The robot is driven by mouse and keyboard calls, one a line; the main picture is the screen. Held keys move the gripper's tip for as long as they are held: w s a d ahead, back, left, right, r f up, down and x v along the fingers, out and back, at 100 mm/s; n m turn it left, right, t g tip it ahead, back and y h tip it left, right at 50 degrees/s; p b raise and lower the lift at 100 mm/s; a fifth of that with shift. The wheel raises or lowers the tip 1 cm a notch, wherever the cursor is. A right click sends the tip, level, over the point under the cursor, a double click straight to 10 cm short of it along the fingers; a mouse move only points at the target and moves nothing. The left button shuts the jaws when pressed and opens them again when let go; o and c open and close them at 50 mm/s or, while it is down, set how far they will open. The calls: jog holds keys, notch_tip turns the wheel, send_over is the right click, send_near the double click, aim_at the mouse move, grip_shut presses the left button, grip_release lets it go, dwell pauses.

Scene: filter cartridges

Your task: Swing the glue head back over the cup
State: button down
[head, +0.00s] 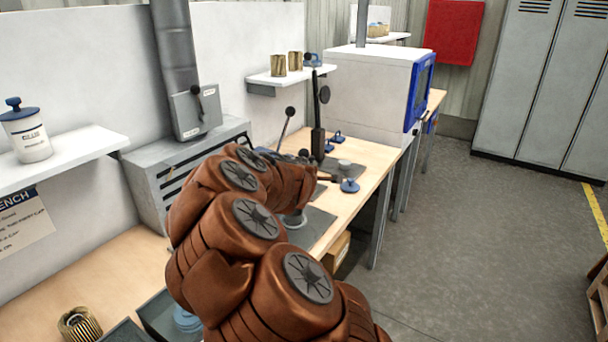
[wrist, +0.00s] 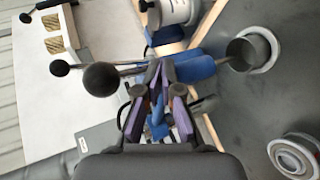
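In the wrist view my gripper (wrist: 161,72) has its purple-padded fingers drawn together, their tips close to each other. A blue cylinder (wrist: 197,68), which looks like a handle, lies right at the tips; I cannot tell whether any of it is between them. A thin metal rod (wrist: 193,51) runs beside it toward a grey cylinder (wrist: 247,52), possibly the glue head, over a pale ring on the dark surface. Another round, ringed piece (wrist: 296,157), possibly the cup, stands at lower right.
Two black ball knobs (wrist: 101,79) (wrist: 60,68) are close left of the fingers. In the head view a black upright post (head: 317,120) and a blue-based piece (head: 349,186) stand on the wooden bench (head: 372,158), before a white cabinet (head: 365,85).

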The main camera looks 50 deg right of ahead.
jog(key=shift+r, duration=0.1)
dwell(0.5)
jog(key=b+v, duration=0.1)
jog(key=v, duration=1.3)
jog(key=shift+w+a, duration=0.2)
jog(key=shift+w, duration=0.05)
